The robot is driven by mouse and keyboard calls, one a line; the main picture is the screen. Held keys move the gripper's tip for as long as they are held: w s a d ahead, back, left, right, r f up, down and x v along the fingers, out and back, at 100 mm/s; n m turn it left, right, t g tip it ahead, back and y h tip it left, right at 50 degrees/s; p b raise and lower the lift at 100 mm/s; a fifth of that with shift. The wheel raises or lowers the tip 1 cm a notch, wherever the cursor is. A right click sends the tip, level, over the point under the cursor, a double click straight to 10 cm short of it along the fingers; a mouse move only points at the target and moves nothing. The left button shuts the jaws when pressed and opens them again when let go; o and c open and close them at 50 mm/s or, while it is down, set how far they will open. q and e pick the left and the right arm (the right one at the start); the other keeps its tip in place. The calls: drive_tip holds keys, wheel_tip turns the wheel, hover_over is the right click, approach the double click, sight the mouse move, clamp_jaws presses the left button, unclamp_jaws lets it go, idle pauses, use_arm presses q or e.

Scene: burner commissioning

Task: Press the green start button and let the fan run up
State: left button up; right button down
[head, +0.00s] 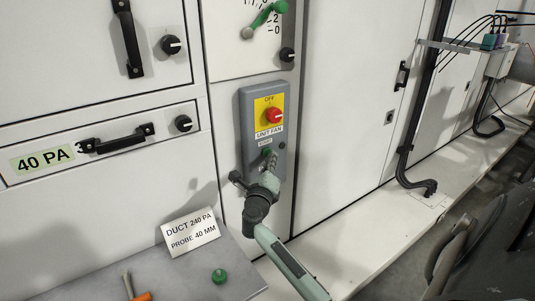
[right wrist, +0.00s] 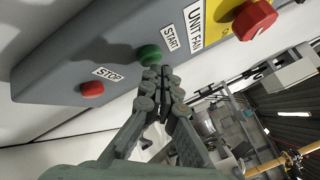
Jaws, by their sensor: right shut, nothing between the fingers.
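The unit fan control box (head: 246,118) is a grey box on the white cabinet front. It carries a red knob (head: 273,115) on a yellow OFF plate and a green start button (head: 265,152) below. In the right wrist view the green start button (right wrist: 149,53) stands beside the START label, with a red stop button (right wrist: 92,89) further left. My right gripper (head: 268,160) is shut and empty, its fingertips right at the green button. In the right wrist view its tips (right wrist: 160,72) overlap the button's edge; I cannot tell whether they touch it. My left gripper is out of view.
A grey worktop (head: 190,272) at lower left holds a DUCT 240 PA card (head: 190,231), a green knob (head: 219,276) and an orange-handled tool (head: 140,296). Drawer handles (head: 117,139) project at left. A dark chair-like object (head: 455,250) stands at lower right.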

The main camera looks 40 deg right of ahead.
drive_tip(key=shift+w, duration=0.5)
idle(0.7)
drive_tip(key=shift+s, duration=0.2)
drive_tip(key=shift+s+p, duration=0.3)
drive_tip(key=shift+s, duration=0.35)
drive_tip(key=s, duration=0.1)
drive_tip(key=s+p, duration=0.1)
drive_tip(key=s, duration=0.1)
drive_tip(key=s+p, duration=0.1)
drive_tip(key=s, duration=0.1)
drive_tip(key=shift+a, duration=0.3)
drive_tip(key=shift+a+f, duration=0.1)
idle(0.8)
